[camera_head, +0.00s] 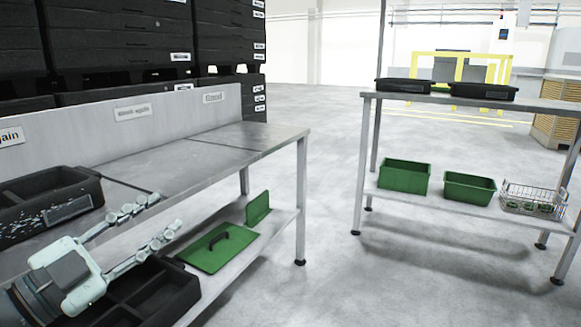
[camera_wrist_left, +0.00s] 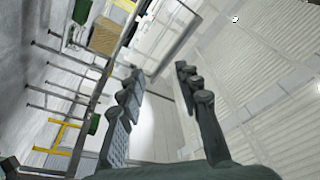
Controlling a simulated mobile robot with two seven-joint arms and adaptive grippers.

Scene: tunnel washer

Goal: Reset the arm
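My left gripper (camera_head: 155,222) comes in from the lower left in the head view. Its two fingers are spread apart with nothing between them. It is in front of the left table and above a black divided tray (camera_head: 182,287) on the lower level. In the left wrist view the same gripper (camera_wrist_left: 160,78) shows its two fingers apart, with only the room's wall and ceiling behind them. My right gripper is in neither view.
A black bin (camera_head: 85,183) sits on the left grey table (camera_head: 215,140). A green lid (camera_head: 205,258) lies on its lower shelf. The right rack (camera_head: 460,212) holds two green bins (camera_head: 405,175), a wire basket (camera_head: 533,200) and black trays (camera_head: 403,86). Open floor (camera_head: 325,200) lies between.

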